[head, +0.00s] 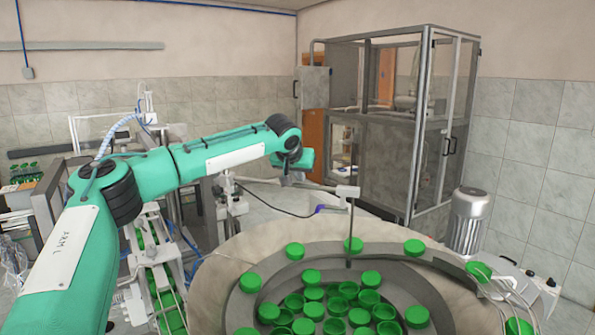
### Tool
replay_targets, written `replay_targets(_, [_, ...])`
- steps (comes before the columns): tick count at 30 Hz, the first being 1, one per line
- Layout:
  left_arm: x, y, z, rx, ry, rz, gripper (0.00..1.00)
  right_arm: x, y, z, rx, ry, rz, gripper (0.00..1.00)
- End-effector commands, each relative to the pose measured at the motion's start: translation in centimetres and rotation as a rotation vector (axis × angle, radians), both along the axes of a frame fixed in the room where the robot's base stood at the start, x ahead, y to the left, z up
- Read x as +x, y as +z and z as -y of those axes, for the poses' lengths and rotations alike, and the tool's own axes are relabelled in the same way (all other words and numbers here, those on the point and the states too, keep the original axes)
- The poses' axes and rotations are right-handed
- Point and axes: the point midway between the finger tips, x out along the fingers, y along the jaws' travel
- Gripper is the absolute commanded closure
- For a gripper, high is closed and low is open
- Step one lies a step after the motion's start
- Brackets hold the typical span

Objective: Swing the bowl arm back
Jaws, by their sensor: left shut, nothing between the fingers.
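The cap bowl (240,290) fills the lower right of the head view, with several green caps on its ledge and floor. The bowl arm (318,186) is a thin bar that reaches over the bowl's far rim from the left. Its white end block (347,190) carries a thin rod (350,232) that hangs down into the bowl. My left gripper (301,171) is beyond the far rim, close to the bar, left of the white block. It is shut and empty; its fingertips are mostly hidden, and I cannot tell whether they touch the bar. My right gripper is out of view.
A grey motor (468,222) stands right of the bowl. A framed glass cabinet (390,130) is behind it. A cap conveyor (160,270) runs under my left arm. Curved rails with caps lie at the lower right. There is open space above the bowl.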

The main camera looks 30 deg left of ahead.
Motion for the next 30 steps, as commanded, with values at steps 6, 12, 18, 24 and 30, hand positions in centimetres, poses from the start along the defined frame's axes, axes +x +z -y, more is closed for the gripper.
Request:
replay_targets(6, [-1.4,-0.1,0.4,0.001,-0.001,0.002,1.00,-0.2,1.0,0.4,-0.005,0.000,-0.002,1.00])
replay_targets(12, [-1.8,-0.4,0.5,0.001,-0.001,0.001,1.00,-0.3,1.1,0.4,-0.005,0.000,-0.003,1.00])
replay_targets(18, [-1.8,-0.4,0.5,0.002,0.000,0.001,1.00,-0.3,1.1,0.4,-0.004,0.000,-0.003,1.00])
replay_targets(24, [-2.0,-0.6,0.4,-0.002,0.000,-0.002,1.00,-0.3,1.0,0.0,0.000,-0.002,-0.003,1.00])
replay_targets(30, [-2.9,-1.0,-0.1,-0.008,0.005,-0.007,1.00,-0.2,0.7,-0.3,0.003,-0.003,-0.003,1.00])
